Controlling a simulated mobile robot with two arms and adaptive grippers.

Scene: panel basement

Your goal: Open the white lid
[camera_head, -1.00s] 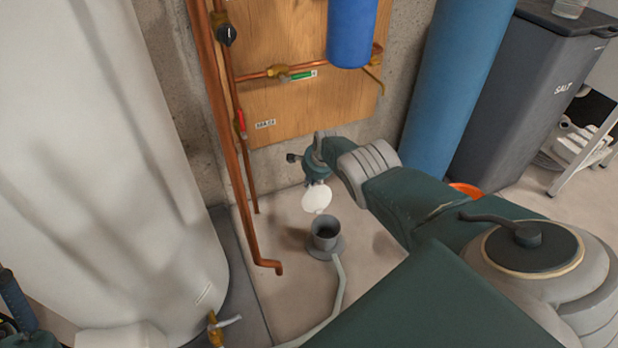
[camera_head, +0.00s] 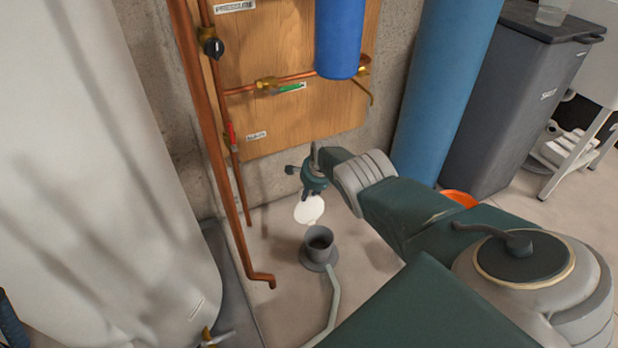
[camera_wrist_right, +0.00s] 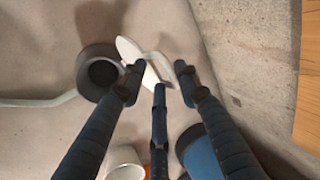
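The white lid (camera_head: 309,210) shows in the head view just below my right gripper (camera_head: 313,186), behind a grey upright cup-shaped drain (camera_head: 318,244) on the floor. In the right wrist view the white lid (camera_wrist_right: 132,50) lies beyond and partly between the fingertips of my right gripper (camera_wrist_right: 159,75), beside the drain's dark opening (camera_wrist_right: 103,74). The fingers are spread apart, and no grip on the lid shows. Whether a fingertip touches it I cannot tell. A dark blue part at the lower left edge looks like my left gripper (camera_head: 10,325), mostly cut off.
Copper pipes (camera_head: 215,150) run down left of the drain, near a large white tank (camera_head: 95,160). A wooden panel (camera_head: 290,120) and blue filter housing (camera_head: 340,40) are behind. A tall blue cylinder (camera_head: 445,80) stands to the right. A pale hose (camera_head: 333,295) leaves the drain.

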